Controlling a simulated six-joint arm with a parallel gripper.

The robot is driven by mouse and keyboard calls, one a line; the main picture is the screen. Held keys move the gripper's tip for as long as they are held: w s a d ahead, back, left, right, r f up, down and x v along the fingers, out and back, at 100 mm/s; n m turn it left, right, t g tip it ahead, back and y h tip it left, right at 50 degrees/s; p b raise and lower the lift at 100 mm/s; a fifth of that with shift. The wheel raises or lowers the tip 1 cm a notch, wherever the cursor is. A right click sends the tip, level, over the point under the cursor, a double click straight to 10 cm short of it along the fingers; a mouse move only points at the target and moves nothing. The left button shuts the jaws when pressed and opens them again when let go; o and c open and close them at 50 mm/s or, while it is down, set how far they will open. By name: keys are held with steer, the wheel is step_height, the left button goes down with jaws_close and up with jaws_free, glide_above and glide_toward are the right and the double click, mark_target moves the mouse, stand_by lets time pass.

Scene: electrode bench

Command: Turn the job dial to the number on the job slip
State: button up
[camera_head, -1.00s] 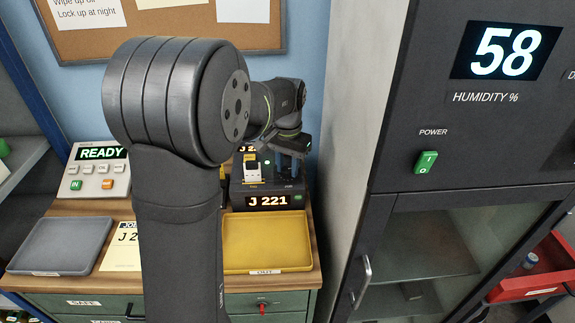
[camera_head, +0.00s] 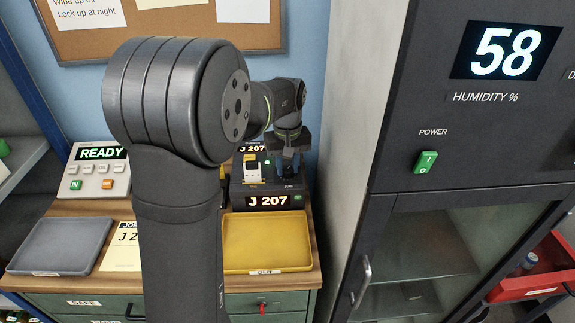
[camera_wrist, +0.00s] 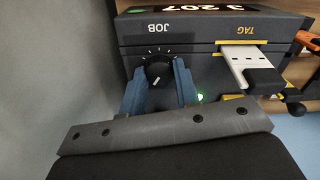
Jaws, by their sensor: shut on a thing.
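The job dial (camera_wrist: 158,70) is a round black knob with a white mark, below the word JOB on a dark box (camera_wrist: 210,62). My gripper (camera_wrist: 160,84) is shut on it, one blue finger on each side. In the head view my gripper (camera_head: 290,160) is above the right part of the box, and the dial is hidden there. The box's front display (camera_head: 268,201) reads J 207. The job slip (camera_head: 122,258) lies on the bench; it shows "J 2", with the rest hidden behind my arm.
A white tag (camera_wrist: 245,60) sits in the TAG slot beside the dial. A yellow OUT tray (camera_head: 267,255) is in front of the box and a grey tray (camera_head: 62,246) at left. A panel reading READY (camera_head: 100,153) stands behind. A tall cabinet (camera_head: 345,150) is close at right.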

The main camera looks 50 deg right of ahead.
mark_target(287, 169)
stand_by(0.4)
steer(key=o, duration=1)
steer(key=shift+c, duration=0.2)
step_height(287, 169, up, 18)
steer(key=shift+f, duration=0.25)
step_height(287, 169, down, 18)
steer(key=shift+r, duration=0.25)
stand_by(0.4)
